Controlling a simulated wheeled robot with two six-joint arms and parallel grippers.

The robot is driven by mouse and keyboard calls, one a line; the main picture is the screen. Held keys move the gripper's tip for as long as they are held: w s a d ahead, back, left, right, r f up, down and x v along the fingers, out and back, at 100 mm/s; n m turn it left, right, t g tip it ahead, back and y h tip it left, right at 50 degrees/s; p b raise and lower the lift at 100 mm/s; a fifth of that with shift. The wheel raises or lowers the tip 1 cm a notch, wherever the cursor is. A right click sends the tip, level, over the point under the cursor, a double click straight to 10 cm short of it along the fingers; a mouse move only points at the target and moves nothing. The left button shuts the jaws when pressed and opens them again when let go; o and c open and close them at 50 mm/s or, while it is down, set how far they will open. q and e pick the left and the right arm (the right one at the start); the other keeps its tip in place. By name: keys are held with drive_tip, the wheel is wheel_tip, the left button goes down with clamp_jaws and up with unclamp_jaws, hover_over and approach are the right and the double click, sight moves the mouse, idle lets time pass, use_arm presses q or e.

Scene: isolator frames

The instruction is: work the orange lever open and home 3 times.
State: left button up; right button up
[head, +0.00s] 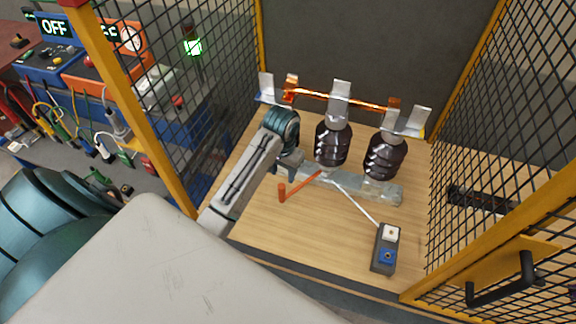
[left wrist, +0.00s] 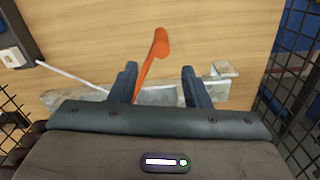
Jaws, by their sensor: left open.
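The orange lever (head: 298,186) sticks out to the left from the grey metal base (head: 385,192) of the isolator, its knobbed end over the wooden floor. In the left wrist view the lever (left wrist: 152,62) shows between my two fingers, nearer the left one. My left gripper (head: 287,165) is open and empty, beside the lever; in the left wrist view the gripper (left wrist: 159,67) has its fingers apart on both sides of the shaft. I cannot tell whether a finger touches it. My right gripper is not in view.
Two dark ribbed insulators (head: 333,144) stand on the base below a copper bar (head: 340,98). A thin white rod (head: 356,204) runs to a small switch box (head: 384,250). Yellow-framed mesh walls enclose both sides. Bare wooden floor (head: 300,235) lies in front.

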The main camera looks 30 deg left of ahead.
sight(280, 185)
use_arm(q)
drive_tip(key=f+p, duration=0.1)
drive_tip(key=f, duration=0.1)
drive_tip(key=s+f, duration=0.1)
drive_tip(key=f, duration=0.2)
drive_tip(key=shift+s+f+p, duration=0.1)
drive_tip(key=shift+s+p, duration=0.1)
drive_tip(key=shift+p, duration=0.2)
drive_tip(key=f, duration=0.3)
drive_tip(key=f+p, duration=0.1)
drive_tip(key=shift+w+f, duration=0.25)
drive_tip(key=shift+w, duration=0.1)
drive_tip(key=shift+s+f, duration=0.1)
drive_tip(key=shift+f, duration=0.05)
drive_tip(key=shift+c, duration=0.2)
drive_tip(key=c, duration=0.3)
clamp_jaws()
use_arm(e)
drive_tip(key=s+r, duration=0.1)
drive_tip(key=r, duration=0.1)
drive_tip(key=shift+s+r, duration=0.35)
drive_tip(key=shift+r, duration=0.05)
